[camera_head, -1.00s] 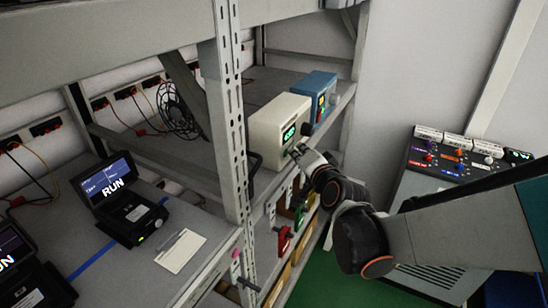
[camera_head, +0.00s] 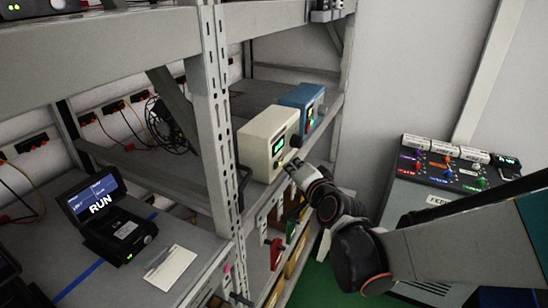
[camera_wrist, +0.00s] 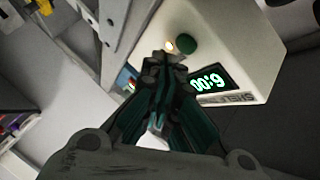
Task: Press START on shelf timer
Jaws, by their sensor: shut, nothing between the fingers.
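The shelf timer is a cream box (camera_head: 262,137) on the rack shelf, with a lit green display on its front. No START label is readable. My gripper (camera_head: 290,167) is shut and empty, just in front of the timer's lower front. In the wrist view the fingertips (camera_wrist: 164,58) overlap the panel just beside the green button. I cannot tell whether they touch it.
A blue box (camera_head: 302,102) stands beside the timer. A rack upright (camera_head: 214,120) rises to its left. Red and green handled parts hang below the shelf. A RUN-screen device (camera_head: 118,230) and a card (camera_head: 170,264) lie on the left bench. A knob panel (camera_head: 440,165) stands right.

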